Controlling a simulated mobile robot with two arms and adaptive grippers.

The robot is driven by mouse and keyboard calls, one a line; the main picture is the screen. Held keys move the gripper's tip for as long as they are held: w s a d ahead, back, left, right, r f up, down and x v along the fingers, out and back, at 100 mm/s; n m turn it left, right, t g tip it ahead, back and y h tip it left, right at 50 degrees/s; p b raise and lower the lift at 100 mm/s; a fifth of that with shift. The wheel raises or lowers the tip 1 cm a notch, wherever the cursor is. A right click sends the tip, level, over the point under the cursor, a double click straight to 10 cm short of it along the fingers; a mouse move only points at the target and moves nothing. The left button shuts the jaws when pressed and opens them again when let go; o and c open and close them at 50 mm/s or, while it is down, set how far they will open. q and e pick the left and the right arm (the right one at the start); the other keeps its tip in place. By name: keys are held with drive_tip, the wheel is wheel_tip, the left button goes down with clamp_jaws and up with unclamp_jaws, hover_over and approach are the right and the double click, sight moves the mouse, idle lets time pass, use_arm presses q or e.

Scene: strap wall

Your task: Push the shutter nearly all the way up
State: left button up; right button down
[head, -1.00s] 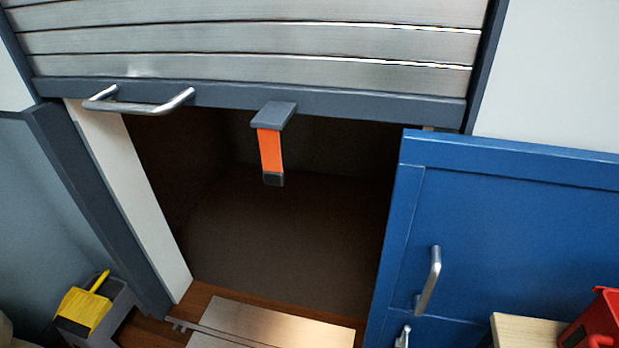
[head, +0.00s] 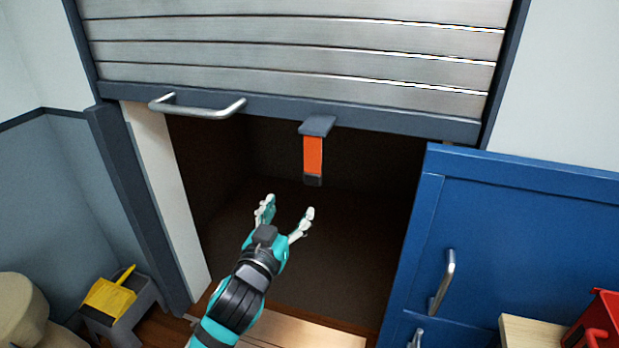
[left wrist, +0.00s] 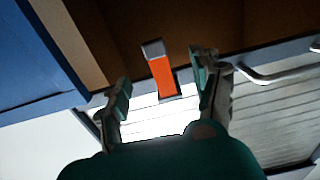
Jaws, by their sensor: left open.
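The silver slatted shutter (head: 290,55) is partly raised, with a dark opening below it. Its grey bottom rail (head: 395,119) carries a metal bar handle (head: 200,111) at the left. An orange strap (head: 313,155) with a dark end hangs from a grey bracket near the middle of the rail. My left gripper (head: 288,210) is open and empty in front of the opening, below and slightly left of the strap, apart from it. In the left wrist view the strap (left wrist: 162,77) shows between the open fingers, beyond their tips. My right gripper is not in view.
A blue cabinet (head: 520,230) with metal handles stands at the right of the opening. A red container (head: 597,322) is at the lower right. A grey stool (head: 140,318) with a yellow item (head: 110,298) stands at the lower left. The opening's inside looks empty.

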sight(308, 179)
use_arm(q)
drive_tip(key=p+x, duration=0.1)
drive_tip(key=x, duration=1.1)
drive_tip(key=shift+d+r, duration=0.1)
drive_tip(key=shift+r, duration=0.05)
drive_tip(key=shift+w, duration=0.25)
